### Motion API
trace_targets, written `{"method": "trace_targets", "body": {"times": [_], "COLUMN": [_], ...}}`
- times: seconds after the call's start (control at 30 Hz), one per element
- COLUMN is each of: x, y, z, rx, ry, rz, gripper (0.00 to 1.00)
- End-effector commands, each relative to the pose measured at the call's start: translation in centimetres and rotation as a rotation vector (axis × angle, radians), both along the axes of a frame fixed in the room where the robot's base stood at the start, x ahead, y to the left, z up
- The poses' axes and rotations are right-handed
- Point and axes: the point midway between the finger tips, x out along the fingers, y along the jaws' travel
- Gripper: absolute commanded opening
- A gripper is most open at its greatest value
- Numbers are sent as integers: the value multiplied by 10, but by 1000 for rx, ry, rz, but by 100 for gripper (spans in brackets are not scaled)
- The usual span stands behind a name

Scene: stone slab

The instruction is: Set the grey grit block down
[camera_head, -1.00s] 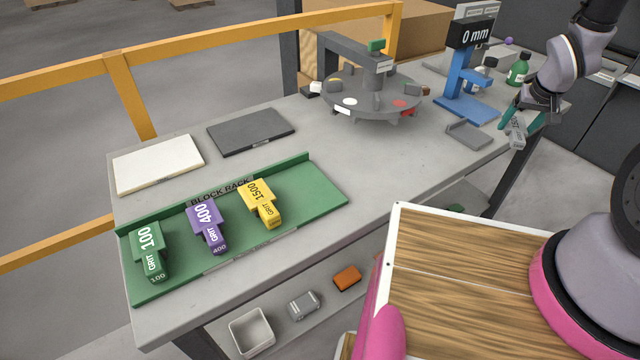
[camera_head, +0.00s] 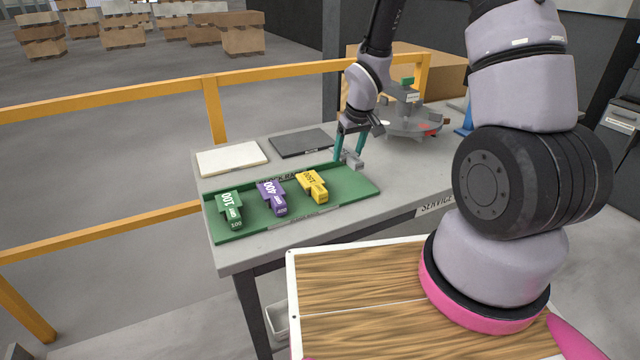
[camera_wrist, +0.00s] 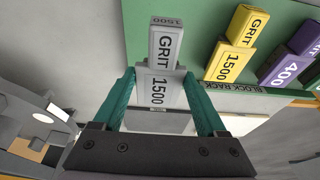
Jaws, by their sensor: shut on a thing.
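My gripper (camera_head: 349,158) is shut on the grey grit block (camera_head: 351,160). In the wrist view the grey block (camera_wrist: 160,88) sits between the two teal fingers and reads GRIT 1500. The gripper is over the far right end of the green block rack (camera_head: 357,186); the block's narrow end overlaps the rack's green in the wrist view. I cannot tell whether the block touches the rack. On the rack stand a green 100 block (camera_head: 229,208), a purple 400 block (camera_head: 271,198) and a yellow 1500 block (camera_head: 313,187). The yellow block is nearest to the grey one.
A white plate (camera_head: 231,158) and a dark grey plate (camera_head: 301,143) lie behind the rack. A round carousel (camera_head: 415,122) stands at the back right. A yellow rail (camera_head: 211,110) runs behind the bench. The rack's right end is bare.

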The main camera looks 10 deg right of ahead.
Motion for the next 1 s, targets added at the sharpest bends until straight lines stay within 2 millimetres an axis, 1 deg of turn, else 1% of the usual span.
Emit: {"method": "trace_targets", "body": {"times": [0.03, 0.1, 0.27, 0.4, 0.5, 0.9, 0.93, 1.0], "x": [-1, 0, 0, 0, 0, 1, 1, 1], "y": [0, 0, 0, 0, 0, 0, -1, -1], "z": [-11, -20, -35, -57, -67, -72, -72, -72], "rx": [-2, -1, 0, 0, -1, 0, 0, 1], "ry": [4, 2, 1, 2, 0, -2, -2, -3], "rz": [1, 0, -1, -2, -1, -2, -2, -2], "gripper": [0, 0, 0, 0, 0, 0, 78, 100]}}
